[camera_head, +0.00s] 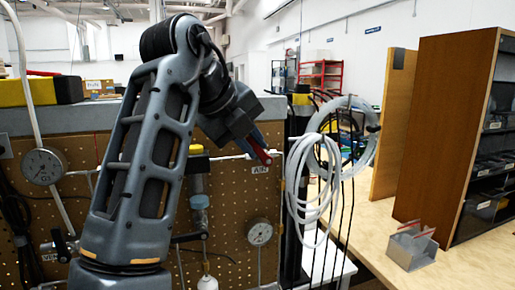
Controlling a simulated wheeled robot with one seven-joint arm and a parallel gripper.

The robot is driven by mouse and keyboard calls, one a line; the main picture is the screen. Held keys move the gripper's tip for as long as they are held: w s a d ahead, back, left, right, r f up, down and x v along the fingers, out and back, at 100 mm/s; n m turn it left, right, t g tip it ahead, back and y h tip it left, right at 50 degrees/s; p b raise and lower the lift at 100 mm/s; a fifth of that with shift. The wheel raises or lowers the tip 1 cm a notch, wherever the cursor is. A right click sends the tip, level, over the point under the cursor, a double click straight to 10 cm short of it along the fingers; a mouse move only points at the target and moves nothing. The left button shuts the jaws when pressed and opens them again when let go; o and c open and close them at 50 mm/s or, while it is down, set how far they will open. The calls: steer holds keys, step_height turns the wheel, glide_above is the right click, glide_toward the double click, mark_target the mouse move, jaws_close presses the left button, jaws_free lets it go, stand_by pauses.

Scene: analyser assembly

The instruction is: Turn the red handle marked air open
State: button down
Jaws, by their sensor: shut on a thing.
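The red handle (262,156) is on the pegboard panel, right of the picture's middle, just above a small white label reading AIR (260,169). It slants down to the right, and its upper part is hidden by my gripper. My gripper (255,143) comes down to it from the upper left and is shut on the handle. How deep the handle sits between the fingers cannot be seen.
The pegboard (228,200) carries gauges (260,232), (43,166), pipes and a yellow-topped valve (196,150). Coiled white hose (308,185) and dark cables hang close right of the handle. A wooden table (385,225) with a metal holder (410,248) lies further right.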

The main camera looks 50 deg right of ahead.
mark_target(243, 157)
steer(key=f+h+b, duration=0.1)
steer(key=b, duration=0.1)
steer(key=f+n+g+h+b, duration=0.1)
steer(key=h+b, duration=0.1)
steer(key=w+a+g+h+b, duration=0.1)
steer(key=b, duration=0.1)
steer(key=shift+a+f+h, duration=0.1)
steer(key=shift+f+h, duration=0.2)
steer(key=shift+f, duration=0.1)
steer(key=h+b, duration=0.1)
steer(key=b, duration=0.1)
steer(key=n+g+h+b, duration=0.1)
steer(key=b, duration=0.1)
steer(key=shift+a+f+h, duration=0.2)
steer(key=shift+f+h, duration=0.1)
steer(key=shift+f, duration=0.1)
steer(key=shift+b, duration=0.4)
steer(key=c, duration=1.1)
jaws_free()
steer(key=shift+r, duration=0.1)
steer(key=shift+b+v, duration=0.3)
steer(key=shift+v, duration=3.6)
steer(key=shift+w, duration=0.1)
